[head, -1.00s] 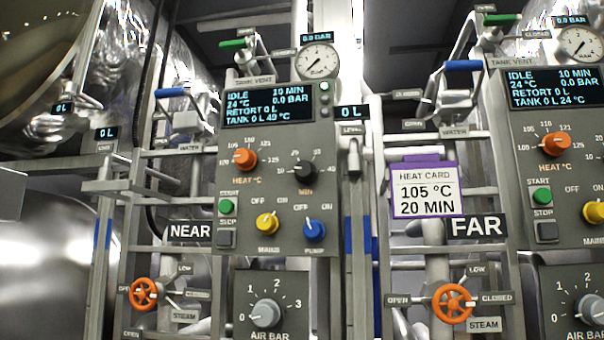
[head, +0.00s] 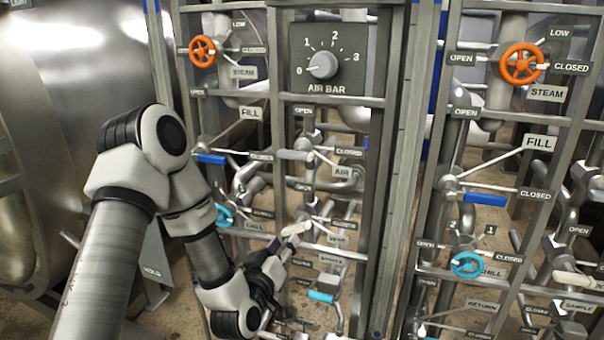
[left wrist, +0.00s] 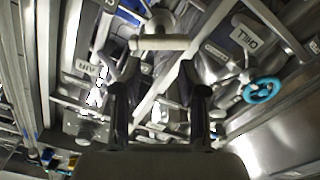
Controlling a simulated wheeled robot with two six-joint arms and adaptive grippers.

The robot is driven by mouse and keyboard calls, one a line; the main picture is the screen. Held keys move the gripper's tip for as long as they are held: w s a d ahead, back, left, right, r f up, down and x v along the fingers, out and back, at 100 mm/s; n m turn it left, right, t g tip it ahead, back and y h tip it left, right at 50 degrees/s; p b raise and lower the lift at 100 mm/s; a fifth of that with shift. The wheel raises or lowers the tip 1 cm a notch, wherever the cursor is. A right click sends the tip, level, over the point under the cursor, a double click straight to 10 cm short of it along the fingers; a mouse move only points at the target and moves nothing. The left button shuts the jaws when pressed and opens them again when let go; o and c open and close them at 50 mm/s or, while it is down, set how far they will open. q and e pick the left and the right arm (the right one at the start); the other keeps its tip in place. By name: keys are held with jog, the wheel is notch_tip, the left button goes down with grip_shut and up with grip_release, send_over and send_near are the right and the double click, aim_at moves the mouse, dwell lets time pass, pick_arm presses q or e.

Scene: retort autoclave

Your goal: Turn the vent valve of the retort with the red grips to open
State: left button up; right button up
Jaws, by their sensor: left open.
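My left gripper (head: 290,246) is low in the near pipe frame, beside a pale bar handle (head: 297,229) by the small VENT label (head: 337,240). In the left wrist view my left gripper (left wrist: 160,70) is open, its two fingers apart. A pale horizontal bar handle (left wrist: 160,43) lies across, just beyond the fingertips. Nothing is held between the fingers, and I cannot tell whether they touch the bar. I see no clearly red grips; the wheels are orange or light blue and some levers are blue. My right gripper is not in view.
An AIR BAR dial (head: 322,66) is above. Orange wheels (head: 203,51) and (head: 521,64) mark steam. A blue fill lever (head: 210,159) and light-blue wheel (head: 222,215) are close to my arm. Grey uprights and pipes crowd the space. A steel vessel (head: 60,60) is at left.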

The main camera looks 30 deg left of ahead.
aim_at(295, 227)
pick_arm(q)
jog(key=w+m+p, duration=0.1)
jog(key=w+m, duration=0.1)
jog(key=m, duration=0.3)
jog(key=w+a+m+p, duration=0.1)
jog(key=w+m, duration=0.1)
jog(key=m, duration=0.4)
jog(key=w+m+p, duration=0.1)
jog(key=w+m, duration=0.2)
jog(key=m, duration=0.3)
jog(key=shift+a+f, duration=0.15)
jog(key=shift+f, duration=0.2)
grip_shut()
